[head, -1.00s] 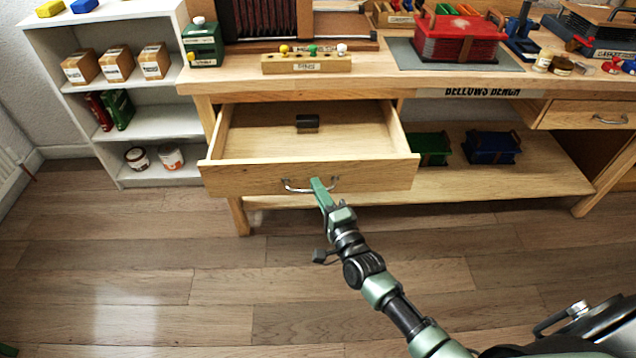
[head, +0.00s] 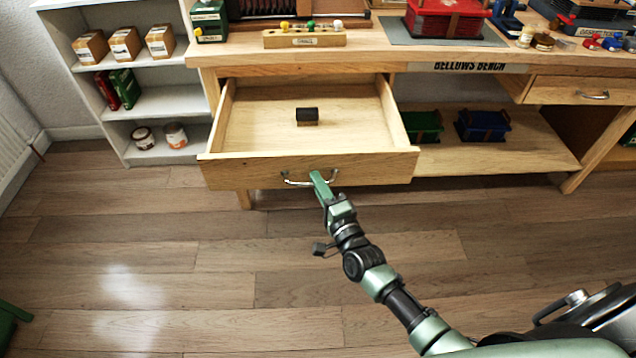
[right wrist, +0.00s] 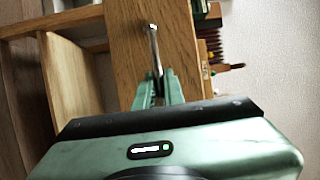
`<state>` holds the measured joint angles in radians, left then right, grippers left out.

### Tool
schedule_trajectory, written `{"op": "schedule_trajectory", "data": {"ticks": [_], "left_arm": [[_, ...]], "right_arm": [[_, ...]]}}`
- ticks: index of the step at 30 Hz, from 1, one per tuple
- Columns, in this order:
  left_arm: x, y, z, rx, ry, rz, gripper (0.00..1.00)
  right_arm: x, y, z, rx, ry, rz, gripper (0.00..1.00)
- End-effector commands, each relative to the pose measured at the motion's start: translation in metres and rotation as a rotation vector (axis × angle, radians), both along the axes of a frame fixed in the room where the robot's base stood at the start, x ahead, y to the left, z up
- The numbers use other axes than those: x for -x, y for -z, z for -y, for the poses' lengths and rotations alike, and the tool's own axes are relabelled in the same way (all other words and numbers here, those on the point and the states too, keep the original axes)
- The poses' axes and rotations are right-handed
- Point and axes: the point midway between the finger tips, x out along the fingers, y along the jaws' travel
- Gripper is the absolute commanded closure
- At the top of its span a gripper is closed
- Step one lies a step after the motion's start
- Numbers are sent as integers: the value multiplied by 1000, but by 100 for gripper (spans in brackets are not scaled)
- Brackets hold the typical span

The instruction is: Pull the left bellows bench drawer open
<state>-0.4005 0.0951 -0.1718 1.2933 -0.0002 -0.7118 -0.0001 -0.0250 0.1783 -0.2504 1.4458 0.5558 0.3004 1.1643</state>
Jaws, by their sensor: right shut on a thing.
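The left bellows bench drawer (head: 230,172) stands well open, pulled out from under the bench top in the head view. A small dark block (head: 307,116) lies inside on its floor. A curved metal handle (head: 296,182) is on the drawer front. My right gripper (head: 318,180) is shut on this handle. The right wrist view also shows the handle (right wrist: 153,45) running down between the green fingers (right wrist: 158,90). The fingers hide part of the handle. My left gripper is not in view.
A second drawer (head: 560,92) at the right is closed. A white shelf (head: 170,102) stands left. The floor in front is clear.

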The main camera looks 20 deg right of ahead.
Motion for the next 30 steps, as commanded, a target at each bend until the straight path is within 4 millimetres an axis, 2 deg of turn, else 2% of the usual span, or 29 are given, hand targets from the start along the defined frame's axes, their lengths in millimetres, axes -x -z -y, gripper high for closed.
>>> {"op": "schedule_trajectory", "data": {"ticks": [2,3,5,6,17,21,30], "left_arm": [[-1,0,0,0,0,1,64],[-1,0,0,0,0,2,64],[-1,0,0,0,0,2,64],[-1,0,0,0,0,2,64],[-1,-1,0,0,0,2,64],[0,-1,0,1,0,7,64],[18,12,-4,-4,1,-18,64]], "right_arm": [[0,1,0,0,0,-2,100],[0,1,0,0,0,-2,87],[0,1,0,0,0,-1,71],[0,1,0,0,0,-1,68],[5,1,1,0,0,-2,68],[26,3,3,2,-1,-4,68],[70,7,8,1,0,-3,68]]}}
